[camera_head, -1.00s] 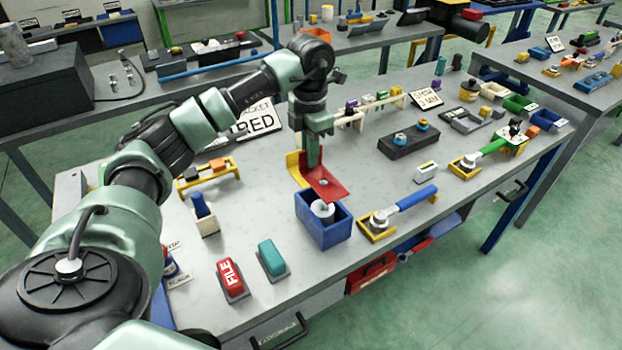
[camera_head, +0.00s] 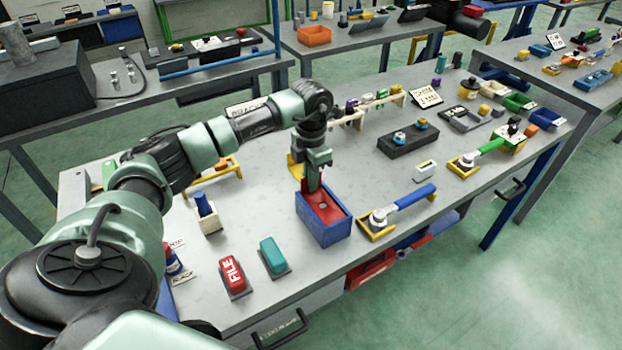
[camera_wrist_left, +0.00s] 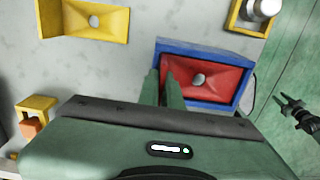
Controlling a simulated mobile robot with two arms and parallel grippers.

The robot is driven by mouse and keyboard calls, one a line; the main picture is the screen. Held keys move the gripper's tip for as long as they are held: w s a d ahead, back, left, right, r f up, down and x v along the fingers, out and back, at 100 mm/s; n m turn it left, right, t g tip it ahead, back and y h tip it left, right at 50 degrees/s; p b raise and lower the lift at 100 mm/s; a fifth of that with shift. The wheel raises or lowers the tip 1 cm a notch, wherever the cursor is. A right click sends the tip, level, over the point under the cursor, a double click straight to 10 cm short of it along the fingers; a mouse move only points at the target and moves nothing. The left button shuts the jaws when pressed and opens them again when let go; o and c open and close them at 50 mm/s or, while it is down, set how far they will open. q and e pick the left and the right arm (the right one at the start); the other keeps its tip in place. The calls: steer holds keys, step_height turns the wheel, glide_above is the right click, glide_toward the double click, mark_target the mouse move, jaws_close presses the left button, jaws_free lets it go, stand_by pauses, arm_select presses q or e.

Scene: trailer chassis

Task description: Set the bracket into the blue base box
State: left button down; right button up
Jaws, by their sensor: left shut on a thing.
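The red bracket (camera_head: 322,207) has a plate with a round hole. It sits inside the top of the blue base box (camera_head: 322,232), with its plate lying between the walls. In the left wrist view the red plate (camera_wrist_left: 205,82) shows within the blue rim (camera_wrist_left: 200,46). My left gripper (camera_head: 313,184) points down at the far side of the box. Its fingers (camera_wrist_left: 165,88) are shut on the bracket's upright part, which they mostly hide. Whether the plate touches the box floor cannot be told.
A yellow bracket-shaped holder (camera_head: 295,168) stands just behind the box. A blue-handled tool (camera_head: 405,200) lies in a yellow cradle to the right. A red file block (camera_head: 233,276) and a teal block (camera_head: 273,255) lie in front left. Bare table lies left of the box.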

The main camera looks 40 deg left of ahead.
arm_select(q)
steer(key=c, duration=1.6)
jaws_free()
step_height(320, 180, up, 11)
steer(key=b, duration=0.3)
steer(key=shift+f, duration=0.1)
steer(key=shift+r, duration=0.75)
steer(key=shift+f, duration=0.1)
